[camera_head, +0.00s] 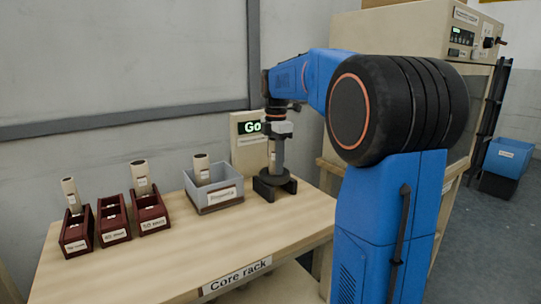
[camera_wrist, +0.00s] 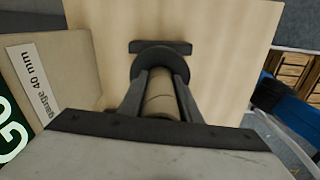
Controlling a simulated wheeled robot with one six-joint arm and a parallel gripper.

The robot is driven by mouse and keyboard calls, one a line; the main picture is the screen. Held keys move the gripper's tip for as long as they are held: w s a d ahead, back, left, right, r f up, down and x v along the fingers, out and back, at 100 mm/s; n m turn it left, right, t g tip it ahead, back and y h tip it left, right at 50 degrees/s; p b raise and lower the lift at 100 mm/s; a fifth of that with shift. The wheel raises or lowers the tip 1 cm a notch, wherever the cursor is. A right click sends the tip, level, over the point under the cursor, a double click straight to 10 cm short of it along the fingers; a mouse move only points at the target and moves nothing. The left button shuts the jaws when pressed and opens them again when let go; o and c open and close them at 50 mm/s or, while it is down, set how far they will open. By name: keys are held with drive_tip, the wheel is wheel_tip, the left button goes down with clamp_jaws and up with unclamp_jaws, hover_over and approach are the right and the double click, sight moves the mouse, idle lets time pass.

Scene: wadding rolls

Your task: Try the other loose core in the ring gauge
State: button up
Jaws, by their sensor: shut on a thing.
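My gripper (camera_head: 277,150) points down over the ring gauge (camera_head: 274,189), a dark ring on a dark base at the right of the table. It is shut on a pale tan core (camera_wrist: 160,100), which stands upright between the fingers in the wrist view. The core's lower end meets the gauge ring (camera_wrist: 158,54); how deep it sits in the ring is hidden. The gauge display (camera_head: 249,128) behind it reads "Go" in green. Its label in the wrist view (camera_wrist: 34,80) reads "gauge 40 mm".
Three dark red bins stand at left: the left bin (camera_head: 77,237) and right bin (camera_head: 152,219) each hold a tilted core; the middle bin (camera_head: 113,222) looks empty. A grey bin (camera_head: 222,194) holds another core. A machine (camera_head: 420,35) stands behind my arm.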

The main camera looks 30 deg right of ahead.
drive_tip(key=shift+s+f, duration=0.1)
drive_tip(key=shift+f, duration=0.15)
drive_tip(key=o, duration=1.1)
drive_tip(key=shift+c, duration=0.2)
drive_tip(key=shift+o, duration=0.2)
wheel_tip(320, 180, up, 18)
drive_tip(key=shift+f, duration=0.1)
